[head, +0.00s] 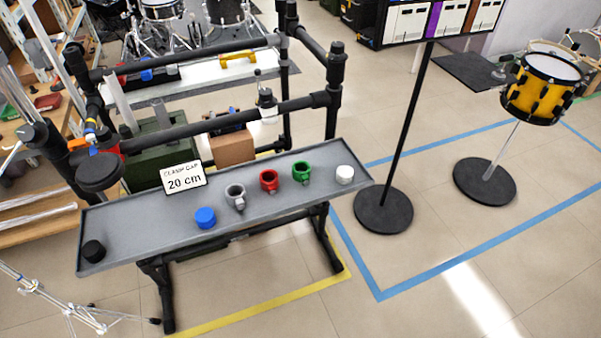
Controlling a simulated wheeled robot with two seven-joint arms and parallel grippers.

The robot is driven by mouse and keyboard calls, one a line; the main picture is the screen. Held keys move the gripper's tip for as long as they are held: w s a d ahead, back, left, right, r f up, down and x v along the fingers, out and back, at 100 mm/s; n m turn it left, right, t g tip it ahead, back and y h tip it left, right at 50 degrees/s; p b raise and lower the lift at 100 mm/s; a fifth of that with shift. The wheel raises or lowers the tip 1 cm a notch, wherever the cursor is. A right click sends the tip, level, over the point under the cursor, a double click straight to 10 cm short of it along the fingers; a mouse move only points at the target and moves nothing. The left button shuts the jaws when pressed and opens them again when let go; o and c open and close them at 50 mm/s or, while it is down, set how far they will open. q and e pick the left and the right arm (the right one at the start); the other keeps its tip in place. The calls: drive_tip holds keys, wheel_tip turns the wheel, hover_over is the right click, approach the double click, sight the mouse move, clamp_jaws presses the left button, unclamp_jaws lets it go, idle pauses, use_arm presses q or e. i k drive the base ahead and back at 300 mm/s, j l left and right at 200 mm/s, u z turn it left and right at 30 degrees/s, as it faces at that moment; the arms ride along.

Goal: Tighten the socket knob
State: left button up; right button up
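No gripper of mine is in view. I cannot tell which part is the socket knob. A grey tray (130,225) holds a black knob (93,251) at its left end, a blue knob (205,217), a grey clamp (235,196), a red clamp (269,180), a green clamp (301,172) and a white knob (345,174) at its right end. A black rack of tubes (240,116) stands behind the tray. A dark round pad (100,171) sits at its left, beside orange and red parts.
A sign (184,177) reading "CLAMP GAP 20 cm" stands at the tray's back edge. A black pole on a round base (383,211) and a yellow drum (541,90) on a stand are at the right. Tripod legs (65,305) are at lower left. The right floor is mostly clear.

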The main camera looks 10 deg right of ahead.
sight(28, 133)
drive_tip(key=u, duration=1.25)
